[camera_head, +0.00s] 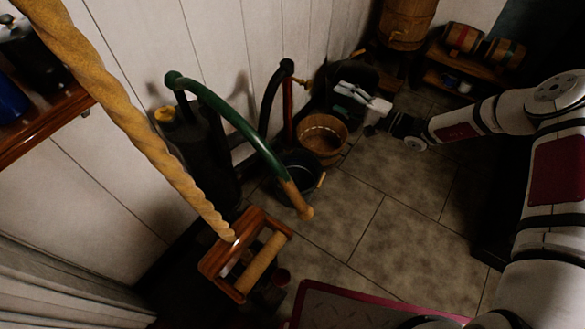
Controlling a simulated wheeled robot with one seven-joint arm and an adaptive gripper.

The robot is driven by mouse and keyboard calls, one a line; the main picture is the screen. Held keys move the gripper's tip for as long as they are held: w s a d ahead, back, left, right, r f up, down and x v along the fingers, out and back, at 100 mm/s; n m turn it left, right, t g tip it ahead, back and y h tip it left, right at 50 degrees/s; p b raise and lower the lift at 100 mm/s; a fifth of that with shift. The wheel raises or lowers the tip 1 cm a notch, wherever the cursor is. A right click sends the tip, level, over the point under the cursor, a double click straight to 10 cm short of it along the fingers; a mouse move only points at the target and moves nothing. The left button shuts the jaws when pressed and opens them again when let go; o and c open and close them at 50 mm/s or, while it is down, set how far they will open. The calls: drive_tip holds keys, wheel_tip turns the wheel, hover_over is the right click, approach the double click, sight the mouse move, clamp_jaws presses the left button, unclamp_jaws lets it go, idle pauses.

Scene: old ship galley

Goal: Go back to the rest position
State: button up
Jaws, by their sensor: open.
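My arm comes in from the right side of the head view, bent at its elbow. My gripper (372,112) is at the arm's far end, in the upper middle of the view. It points left, toward a dark container holding pale items (356,91) near the wall. Its fingers are small here and I see nothing clearly held between them. I cannot tell whether it touches the pale items.
A wooden bucket (322,139) stands left of my gripper, with a dark bucket (302,172) nearer. A green-handled pump (238,121) and a rope (135,125) are at the left. Small barrels (463,38) sit at the back right. Tiled floor (400,185) is clear.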

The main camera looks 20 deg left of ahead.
drive_tip(key=s+d+r+n+g+h+p, duration=0.2)
drive_tip(key=s+r+n+g+h, duration=0.15)
drive_tip(key=s+r, duration=0.75)
drive_tip(key=s+d+r+n+g+h+p, duration=0.2)
drive_tip(key=s+r+n+g+h, duration=0.15)
drive_tip(key=s+r, duration=0.75)
drive_tip(key=s+d+r+m+t+h+p, duration=0.1)
drive_tip(key=s+d+r+h, duration=0.2)
drive_tip(key=s+d+r, duration=0.2)
drive_tip(key=s+d+r+m+t+h+p, duration=0.1)
drive_tip(key=s+d+r+t+h+p, duration=0.1)
drive_tip(key=s+d+r, duration=0.4)
drive_tip(key=s+d+r+m+t+h+p, duration=0.1)
drive_tip(key=s+d+r+h, duration=0.4)
drive_tip(key=s, duration=0.9)
drive_tip(key=shift+d+r+t, duration=0.45)
drive_tip(key=shift+d+t, duration=0.05)
drive_tip(key=shift+d, duration=0.6)
